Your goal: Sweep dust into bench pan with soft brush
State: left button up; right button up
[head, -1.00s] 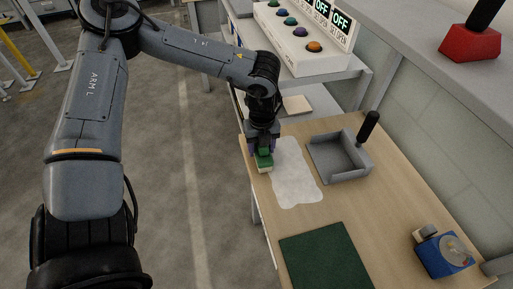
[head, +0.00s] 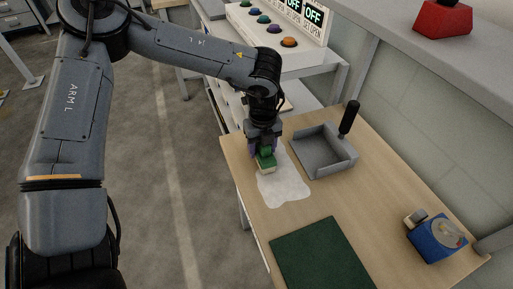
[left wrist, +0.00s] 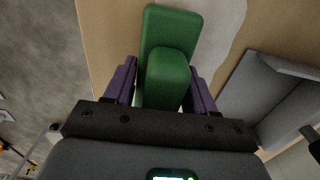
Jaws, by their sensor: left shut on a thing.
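The soft brush (head: 265,158) has a green body and pale bristles. My left gripper (head: 264,149) is shut on its green grip. In the left wrist view the brush (left wrist: 168,75) sits between the purple fingers (left wrist: 160,85). The brush is low at the bench, over the upper left part of the pale dust patch (head: 284,186); bristle contact is hard to tell. The grey bench pan (head: 318,168) lies right of the dust, its open side facing it and its black handle pointing away. The pan also shows in the left wrist view (left wrist: 247,92). My right gripper is not seen.
A dark green mat (head: 322,255) lies at the near part of the wooden bench (head: 375,190). A blue device with a round dial (head: 437,238) stands at the right. A button panel (head: 275,28) is behind, and a red-based object (head: 443,18) is on the ledge.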

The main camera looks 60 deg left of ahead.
pick_arm(q)
jog(key=shift+w+d+f+b, duration=0.3)
jog(key=shift+w+d+b, duration=0.4)
jog(key=shift+w, duration=0.25)
jog(key=shift+w+d+r, duration=0.1)
jog(key=shift+w+d, duration=0.1)
jog(key=shift+w, duration=0.2)
jog(key=shift+w+d+r, duration=0.15)
jog(key=shift+w+d, duration=0.55)
jog(key=shift+d, duration=0.05)
jog(key=shift+w+d+f+b, duration=0.1)
jog(key=shift+w+d+b, duration=0.3)
jog(key=shift+w, duration=0.3)
jog(key=shift+w+d+f+b, duration=0.1)
jog(key=shift+w+d+b, duration=0.2)
jog(key=shift+w+d, duration=0.25)
jog(key=shift+w+d+r, duration=0.15)
jog(key=shift+w+d, duration=0.05)
jog(key=shift+w, duration=0.15)
